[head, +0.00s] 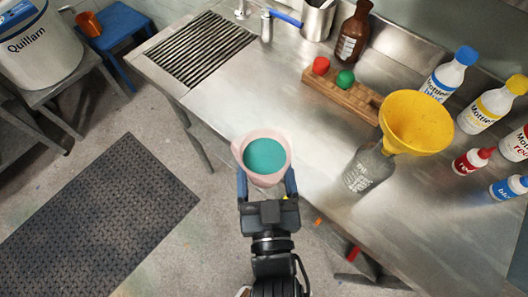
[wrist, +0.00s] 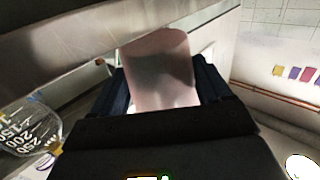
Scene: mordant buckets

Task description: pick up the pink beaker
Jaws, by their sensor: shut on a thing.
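The pink beaker (head: 270,178) is translucent and holds teal liquid, seen from above in the head view. My gripper (head: 267,182) is shut on it, with one dark blue finger on each side. In the head view the beaker overlaps the front edge of the steel counter (head: 225,115); I cannot tell its exact height above it. In the wrist view the beaker (wrist: 160,70) stands between the two fingers, roughly upright, with a darker band inside.
A grey bottle (head: 368,172) with a yellow funnel (head: 418,122) stands to the right. Behind are a wooden rack (head: 340,97) with red and green stoppers and a brown bottle (head: 353,35). Several labelled bottles line the right. The counter left of the rack is clear.

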